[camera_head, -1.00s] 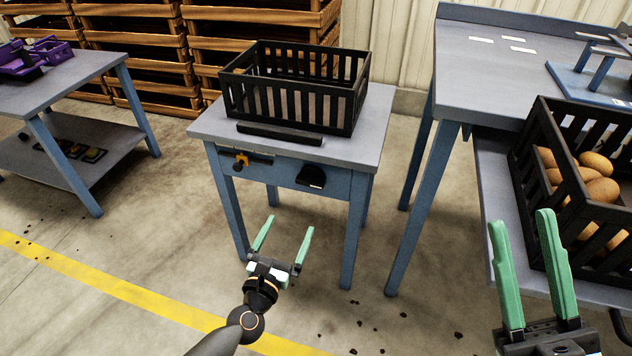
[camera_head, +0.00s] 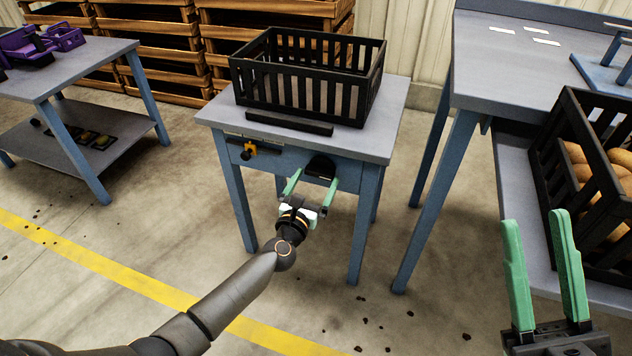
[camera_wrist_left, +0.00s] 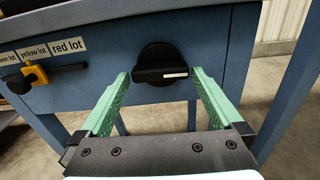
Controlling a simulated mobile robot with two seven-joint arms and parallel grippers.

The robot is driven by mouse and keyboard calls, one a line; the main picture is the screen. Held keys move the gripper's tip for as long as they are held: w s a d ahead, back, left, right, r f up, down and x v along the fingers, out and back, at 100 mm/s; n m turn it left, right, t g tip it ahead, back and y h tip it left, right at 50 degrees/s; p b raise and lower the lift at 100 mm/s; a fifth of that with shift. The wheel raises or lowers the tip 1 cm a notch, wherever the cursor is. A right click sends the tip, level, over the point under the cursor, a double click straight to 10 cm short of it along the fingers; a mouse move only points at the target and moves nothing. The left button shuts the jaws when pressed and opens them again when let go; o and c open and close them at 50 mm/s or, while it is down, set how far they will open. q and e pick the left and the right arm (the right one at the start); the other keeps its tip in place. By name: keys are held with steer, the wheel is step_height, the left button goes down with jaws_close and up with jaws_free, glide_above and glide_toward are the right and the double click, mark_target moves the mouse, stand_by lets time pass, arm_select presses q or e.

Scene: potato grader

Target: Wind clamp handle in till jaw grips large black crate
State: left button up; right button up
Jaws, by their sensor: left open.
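The large black crate (camera_head: 310,85) stands on top of the small blue table. A black jaw bar (camera_head: 289,128) lies on the tabletop along the crate's near side; whether they touch I cannot tell. The black clamp handle (camera_head: 321,166) sits on the table's front face and also shows in the left wrist view (camera_wrist_left: 158,64), its grip bar lying nearly level. My left gripper (camera_head: 311,185) is open just in front of the handle, with its green fingertips either side of it in the left wrist view (camera_wrist_left: 160,75). My right gripper (camera_head: 535,225) has its green fingers apart, with nothing seen between them.
A yellow-and-black slider (camera_head: 250,150) sits left of the handle, under lot labels (camera_wrist_left: 68,46). A crate of potatoes (camera_head: 600,230) stands on the right bench's lower shelf, near my right gripper. A side table (camera_head: 75,75) is at left. Wooden crates are stacked behind.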

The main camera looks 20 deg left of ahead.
arm_select(q)
steer(key=shift+w, duration=0.35)
arm_select(e)
steer(key=shift+f, duration=0.1)
arm_select(q)
steer(key=shift+c, duration=0.2)
steer(key=c, duration=1)
steer(key=shift+o, duration=0.2)
